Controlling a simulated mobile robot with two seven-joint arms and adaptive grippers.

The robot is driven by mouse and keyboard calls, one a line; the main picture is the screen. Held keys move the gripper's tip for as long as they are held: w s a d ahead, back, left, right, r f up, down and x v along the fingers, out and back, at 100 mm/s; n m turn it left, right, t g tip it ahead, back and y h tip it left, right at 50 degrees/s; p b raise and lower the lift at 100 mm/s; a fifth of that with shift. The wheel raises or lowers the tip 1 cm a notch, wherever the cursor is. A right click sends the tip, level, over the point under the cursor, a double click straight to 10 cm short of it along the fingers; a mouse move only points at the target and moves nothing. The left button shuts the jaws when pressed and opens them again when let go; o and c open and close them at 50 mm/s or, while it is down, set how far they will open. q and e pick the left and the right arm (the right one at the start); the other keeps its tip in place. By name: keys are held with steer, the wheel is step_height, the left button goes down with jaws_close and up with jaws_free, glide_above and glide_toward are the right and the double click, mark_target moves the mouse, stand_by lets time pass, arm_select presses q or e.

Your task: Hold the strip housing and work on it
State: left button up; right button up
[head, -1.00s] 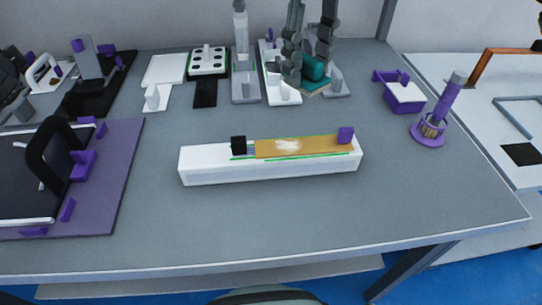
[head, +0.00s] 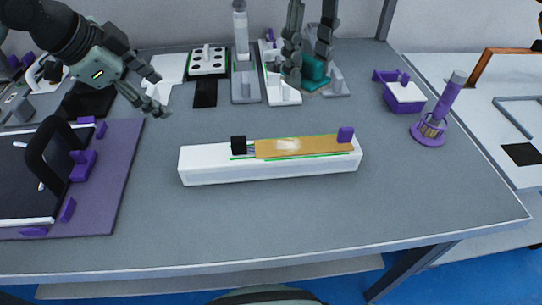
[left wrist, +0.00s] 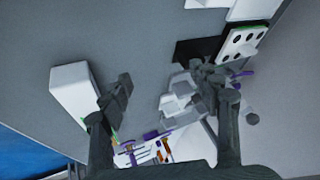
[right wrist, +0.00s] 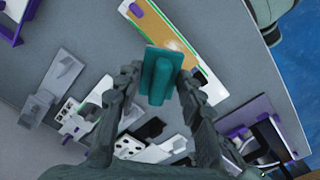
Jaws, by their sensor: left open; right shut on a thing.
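The strip housing is a long white block (head: 220,174) lying in the middle of the table in the head view. A brown-gold strip (head: 320,147) with a pale patch lies along its top, with green edge lines, a black block at its left end and a purple block at its right. My left gripper (head: 157,92) is open and empty, behind and left of the housing. My right gripper (head: 310,70) is shut on a teal block (right wrist: 157,80) with a flat plate and raised ridge, behind the housing's right half. The housing also shows in the left wrist view (left wrist: 75,85).
A purple board with a dark panel (head: 122,180) lies at the left. A white plate with black holes (head: 208,62) and pale fixtures (head: 244,90) stand along the back. A purple-white box (head: 407,93) and a purple stand (head: 428,142) are at the right. The front is clear.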

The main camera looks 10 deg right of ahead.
mark_target(197, 156)
arm_select(q)
steer(key=s+d+m+g+h, duration=0.1)
steer(key=s, duration=0.2)
steer(key=s+d+f+m+g, duration=0.1)
steer(key=s+g, duration=0.1)
steer(key=s, duration=0.1)
steer(key=s+d+f+g+h, duration=0.1)
steer(key=s+d+g, duration=0.1)
steer(key=s, duration=0.2)
steer(key=shift+s+m+h, duration=0.1)
steer(key=shift+m+h, duration=0.2)
steer(key=shift+m, duration=0.1)
steer(key=shift+x, duration=3.85)
steer(key=shift+c, duration=0.2)
steer(key=c, duration=1.3)
